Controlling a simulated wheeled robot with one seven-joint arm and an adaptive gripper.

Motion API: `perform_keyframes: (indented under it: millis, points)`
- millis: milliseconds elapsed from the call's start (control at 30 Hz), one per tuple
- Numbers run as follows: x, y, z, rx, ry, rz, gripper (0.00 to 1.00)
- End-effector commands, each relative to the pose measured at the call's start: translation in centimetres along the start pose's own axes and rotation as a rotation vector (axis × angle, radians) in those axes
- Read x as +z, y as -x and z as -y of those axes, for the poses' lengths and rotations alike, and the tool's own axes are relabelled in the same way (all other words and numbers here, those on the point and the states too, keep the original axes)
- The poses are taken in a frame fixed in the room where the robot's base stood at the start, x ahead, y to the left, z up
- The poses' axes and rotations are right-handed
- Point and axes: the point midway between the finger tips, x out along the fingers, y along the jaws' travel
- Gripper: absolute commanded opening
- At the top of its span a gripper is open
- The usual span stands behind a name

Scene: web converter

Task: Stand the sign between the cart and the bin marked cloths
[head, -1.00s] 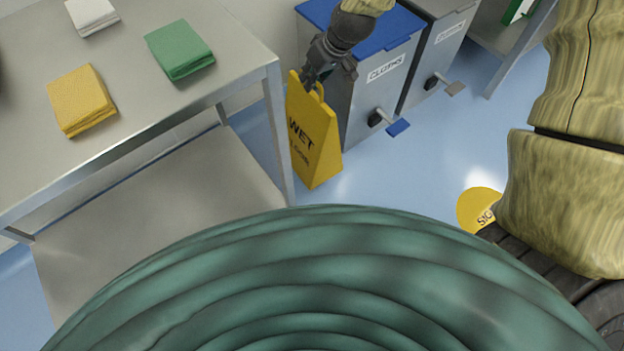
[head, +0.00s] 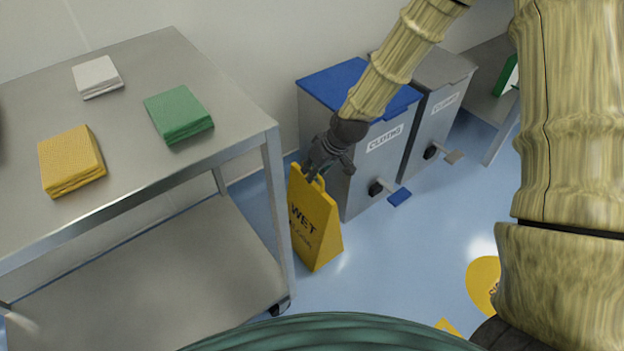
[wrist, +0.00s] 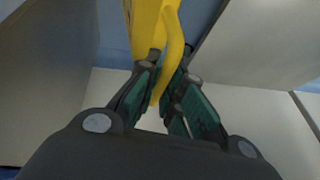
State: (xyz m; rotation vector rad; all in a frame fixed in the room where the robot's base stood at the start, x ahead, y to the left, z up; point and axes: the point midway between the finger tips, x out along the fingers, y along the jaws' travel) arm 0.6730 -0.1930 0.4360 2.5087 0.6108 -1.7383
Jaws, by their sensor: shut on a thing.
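The yellow wet-floor sign (head: 316,228) is upright, just right of the cart's near right leg and in front of the blue-lidded bin. My gripper (head: 312,172) is shut on the sign's top handle from above. In the wrist view, the fingers (wrist: 168,80) close around the yellow handle (wrist: 172,45). I cannot tell whether the sign's bottom edge touches the floor. The cart (head: 190,75) is steel with two shelves, at left. The bin marked cloths (head: 350,187) is grey with a blue lid, behind and right of the sign.
Yellow (head: 72,160), green (head: 178,114) and white (head: 97,76) folded cloths lie on the cart top. A grey-lidded bin (head: 437,110) stands right of the blue-lidded one; its label is unclear. A yellow floor marking (head: 482,280) is at lower right. Blue floor in front of the bins is clear.

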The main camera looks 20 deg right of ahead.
Motion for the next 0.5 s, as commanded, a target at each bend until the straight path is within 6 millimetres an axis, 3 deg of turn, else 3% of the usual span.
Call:
perform_keyframes:
  millis: [167,500]
  points:
    - [0.9,-2.2,-0.5,0.0,-0.001,0.001,0.0]
    - [0.9,-2.3,-0.5,0.0,-0.001,0.0,0.0]
